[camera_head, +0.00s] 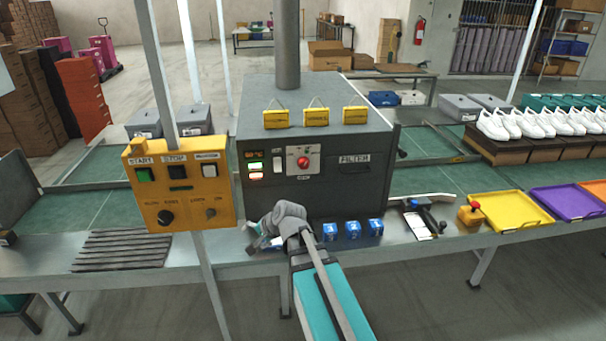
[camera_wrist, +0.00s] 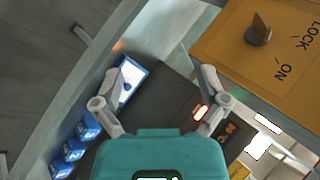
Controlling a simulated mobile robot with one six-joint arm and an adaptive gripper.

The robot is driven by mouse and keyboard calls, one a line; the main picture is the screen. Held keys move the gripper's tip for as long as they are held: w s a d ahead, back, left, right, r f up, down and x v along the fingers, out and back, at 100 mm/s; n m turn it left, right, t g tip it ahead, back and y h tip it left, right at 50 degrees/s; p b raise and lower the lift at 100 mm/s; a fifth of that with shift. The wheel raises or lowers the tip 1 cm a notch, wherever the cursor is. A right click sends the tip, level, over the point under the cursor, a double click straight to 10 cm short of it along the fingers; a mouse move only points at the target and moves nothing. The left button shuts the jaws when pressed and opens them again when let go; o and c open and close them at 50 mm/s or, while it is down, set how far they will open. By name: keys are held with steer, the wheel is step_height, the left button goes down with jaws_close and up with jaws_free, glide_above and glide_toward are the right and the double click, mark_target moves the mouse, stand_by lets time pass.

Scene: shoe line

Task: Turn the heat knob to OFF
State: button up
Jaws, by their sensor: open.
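The heat knob (camera_head: 303,161) is a red round knob on a white plate at the front of the dark grey machine (camera_head: 262,197). A small label sits under it, too small to read; its setting cannot be told. The knob does not show in the wrist view. My gripper (camera_head: 256,237) is low in front of the machine's lower left corner, below and left of the knob and apart from it. In the wrist view my gripper (camera_wrist: 155,72) is open with its fingers spread and nothing held between them.
A yellow control box (camera_head: 181,190) on a post stands left of my gripper; its black lock knob (camera_wrist: 258,30) shows in the wrist view. Small blue boxes (camera_head: 352,230) stand along the bench edge. A yellow tray (camera_head: 510,211) lies right.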

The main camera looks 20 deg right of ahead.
steer(key=w+d+m+t+b, duration=0.2)
steer(key=w+d+m+t, duration=0.1)
steer(key=w+m, duration=0.25)
steer(key=m+t+h+b, duration=0.7)
steer(key=m+t+h, duration=0.15)
steer(key=m, duration=1.45)
glide_toward(305, 166)
steer(key=s, duration=0.3)
steer(key=shift+a+r+g, duration=0.45)
steer(key=w+d, duration=0.1)
steer(key=w, duration=0.8)
steer(key=w+d, duration=0.1)
steer(key=w, duration=0.3)
steer(key=shift+w+d, duration=0.2)
steer(key=shift+d, duration=0.2)
steer(key=c, duration=1.1)
steer(key=shift+c, duration=0.2)
